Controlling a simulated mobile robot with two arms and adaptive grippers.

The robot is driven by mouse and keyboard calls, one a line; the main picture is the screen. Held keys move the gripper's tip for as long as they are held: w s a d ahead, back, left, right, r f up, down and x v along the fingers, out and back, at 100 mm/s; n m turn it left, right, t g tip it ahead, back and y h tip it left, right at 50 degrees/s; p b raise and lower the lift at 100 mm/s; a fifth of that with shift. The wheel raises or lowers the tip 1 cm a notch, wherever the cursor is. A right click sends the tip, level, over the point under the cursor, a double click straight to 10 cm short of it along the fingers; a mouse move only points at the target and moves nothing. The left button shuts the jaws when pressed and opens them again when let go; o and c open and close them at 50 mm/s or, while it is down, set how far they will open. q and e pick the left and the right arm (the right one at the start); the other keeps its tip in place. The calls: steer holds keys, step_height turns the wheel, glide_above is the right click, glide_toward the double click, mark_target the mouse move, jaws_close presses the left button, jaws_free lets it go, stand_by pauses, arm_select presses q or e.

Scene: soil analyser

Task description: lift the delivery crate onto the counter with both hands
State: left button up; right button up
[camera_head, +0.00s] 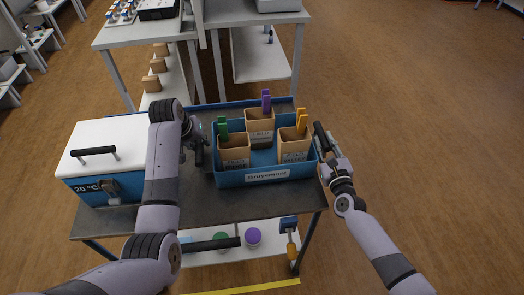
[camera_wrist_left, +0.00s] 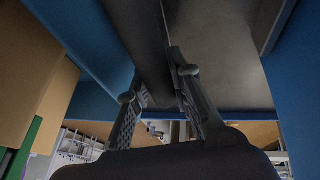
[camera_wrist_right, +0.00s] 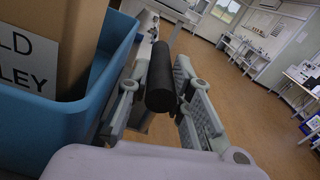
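The blue delivery crate (camera_head: 230,180) stands on a grey-topped cart (camera_head: 240,205). It holds three cardboard pots with green, purple and orange clips, and has a white label on its front. My left gripper (camera_head: 196,146) is at its left side; in the left wrist view the fingers (camera_wrist_left: 160,85) lie closely on both sides of a dark handle bar (camera_wrist_left: 145,40). My right gripper (camera_head: 330,160) is at its right side; in the right wrist view the fingers (camera_wrist_right: 165,80) lie closely around the black handle (camera_wrist_right: 161,90). The counter (camera_head: 245,15) stands behind the cart.
A white-lidded blue cool box (camera_head: 110,140) stands left of the crate on the cart, close to my left arm. A grey device (camera_head: 278,5) stands on the counter's right part. Several small things lie on the cart's lower shelf. Open wooden floor (camera_head: 420,110) lies to the right.

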arm_select(q)
jaws_close()
arm_select(e)
jaws_close()
arm_select(q)
steer(key=shift+w+r, duration=0.15)
steer(key=shift+r, duration=0.1)
arm_select(e)
steer(key=shift+w+r, duration=0.1)
steer(key=shift+r, duration=0.25)
steer(key=shift+w, duration=0.1)
arm_select(q)
steer(key=shift+p, duration=0.3)
